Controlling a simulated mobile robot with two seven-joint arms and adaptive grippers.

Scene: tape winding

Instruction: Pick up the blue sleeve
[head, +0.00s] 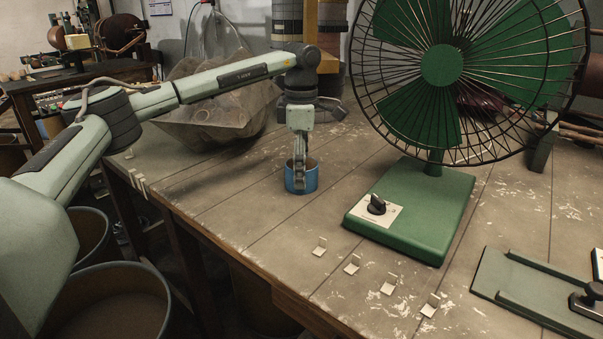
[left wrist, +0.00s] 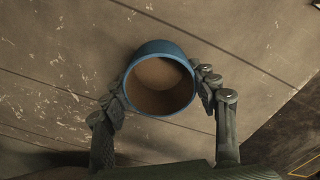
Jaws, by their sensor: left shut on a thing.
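The blue sleeve (head: 312,180) is a short, hollow cylinder standing upright at the table. My left gripper (head: 300,177) comes down on it from above. In the left wrist view, the sleeve (left wrist: 158,47) shows its blue rim and brown inside. The fingers of my left gripper (left wrist: 162,90) are shut on its outer wall, one on each side. I cannot tell whether its base touches the tabletop. My right gripper is in neither view.
A green desk fan (head: 410,215) stands right of the sleeve. Several small pale clips (head: 352,265) line the front table edge (head: 235,255). A green flat fixture (head: 530,295) lies at right.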

